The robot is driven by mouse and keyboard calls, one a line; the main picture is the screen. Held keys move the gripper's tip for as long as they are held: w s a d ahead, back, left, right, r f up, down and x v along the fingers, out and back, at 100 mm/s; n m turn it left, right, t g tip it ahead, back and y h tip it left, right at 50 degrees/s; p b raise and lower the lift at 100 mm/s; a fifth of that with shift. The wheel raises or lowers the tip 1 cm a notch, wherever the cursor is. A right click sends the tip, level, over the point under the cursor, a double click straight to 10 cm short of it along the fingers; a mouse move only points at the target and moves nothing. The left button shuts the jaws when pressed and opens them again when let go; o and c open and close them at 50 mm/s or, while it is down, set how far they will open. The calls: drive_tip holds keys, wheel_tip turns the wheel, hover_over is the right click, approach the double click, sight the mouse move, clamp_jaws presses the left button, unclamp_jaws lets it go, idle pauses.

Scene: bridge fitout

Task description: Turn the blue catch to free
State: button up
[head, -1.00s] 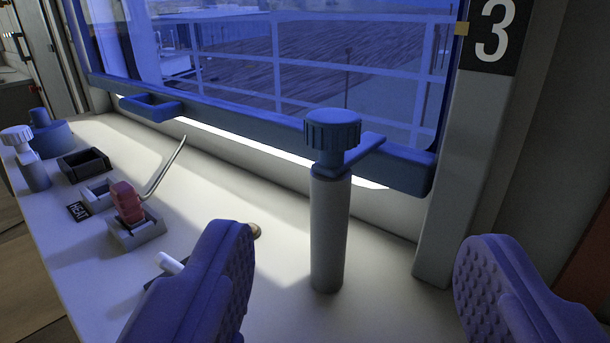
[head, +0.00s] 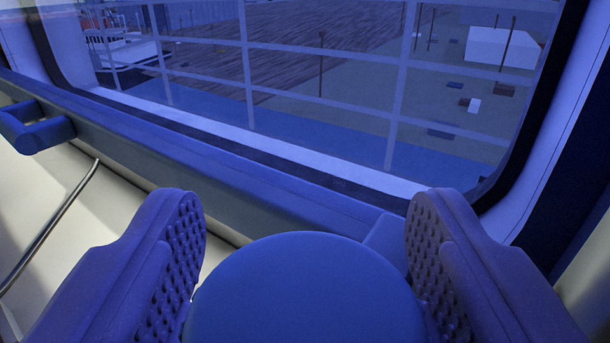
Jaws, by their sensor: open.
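The blue catch (head: 305,295) is a round knob seen from above, low in the middle of the view. A short blue arm (head: 388,240) reaches from behind the knob toward the blue window rail (head: 190,170). My gripper (head: 305,228) is open, with one purple studded pad on each side of the knob. A thin gap shows at the left pad; I cannot tell whether the right pad touches. The knob hides the post below it.
The window glass (head: 300,85) fills the far side, with a railing and deck beyond it. A blue pull handle (head: 38,128) juts from the rail at the left. A thin bent metal rod (head: 52,228) rises over the pale console (head: 110,235).

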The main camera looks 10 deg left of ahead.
drive_tip(key=shift+w, duration=0.15)
clamp_jaws()
